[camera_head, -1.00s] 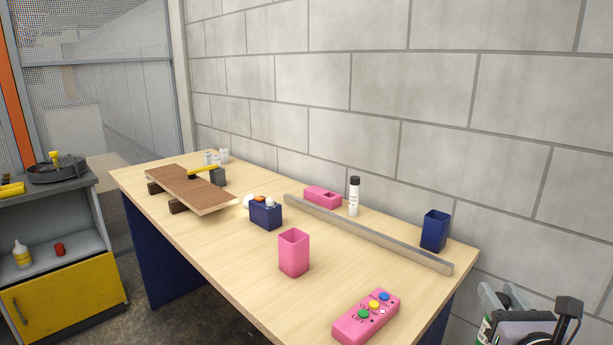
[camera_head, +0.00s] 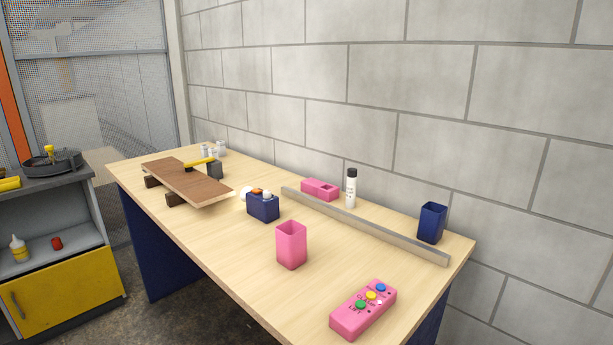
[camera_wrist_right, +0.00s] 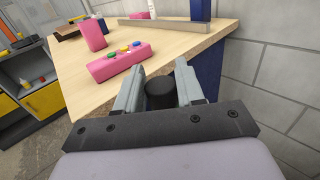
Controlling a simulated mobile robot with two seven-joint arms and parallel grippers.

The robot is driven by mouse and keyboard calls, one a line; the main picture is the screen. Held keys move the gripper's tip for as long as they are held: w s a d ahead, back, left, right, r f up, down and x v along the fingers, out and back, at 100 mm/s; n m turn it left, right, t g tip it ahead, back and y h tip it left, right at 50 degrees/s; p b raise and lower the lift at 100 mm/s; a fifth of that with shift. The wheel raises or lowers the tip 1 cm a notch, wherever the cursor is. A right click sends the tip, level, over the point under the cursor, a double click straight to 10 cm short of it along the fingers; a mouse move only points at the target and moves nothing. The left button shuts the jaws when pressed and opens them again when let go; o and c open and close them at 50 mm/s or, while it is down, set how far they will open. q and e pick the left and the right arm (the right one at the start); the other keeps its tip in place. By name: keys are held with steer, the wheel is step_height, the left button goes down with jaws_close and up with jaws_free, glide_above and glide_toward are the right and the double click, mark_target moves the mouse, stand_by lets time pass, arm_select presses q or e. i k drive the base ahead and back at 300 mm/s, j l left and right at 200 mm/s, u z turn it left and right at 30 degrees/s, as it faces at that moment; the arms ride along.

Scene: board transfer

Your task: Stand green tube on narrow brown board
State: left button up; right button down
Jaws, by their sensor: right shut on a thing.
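The brown board (camera_head: 188,182) lies at the far left end of the table, raised on dark blocks (camera_head: 174,199). A hammer with a yellow handle (camera_head: 201,163) lies at its back edge. My right gripper (camera_wrist_right: 160,86) shows only in the right wrist view. It is shut on a round black-ended thing (camera_wrist_right: 160,96), which fits the green tube's cap. Its green body is hidden in this view. The gripper is off the table's near right end. My left gripper is in neither view.
On the table (camera_head: 225,262) stand a pink cup (camera_head: 291,245), a blue box (camera_head: 263,207), a pink button box (camera_head: 363,310), a metal rail (camera_head: 365,228), a white bottle (camera_head: 351,190), a pink block (camera_head: 320,189) and a blue cup (camera_head: 432,222). A wall (camera_head: 420,90) runs behind.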

mark_target(211, 186)
steer(key=j+u, duration=0.1)
steer(key=j, duration=0.65)
steer(key=i+j+u, duration=0.1)
steer(key=j, duration=0.25)
steer(key=j+u, duration=0.1)
steer(key=j, duration=0.2)
steer(key=i+j+u, duration=0.25)
steer(key=i+j, duration=0.25)
steer(key=i, duration=0.15)
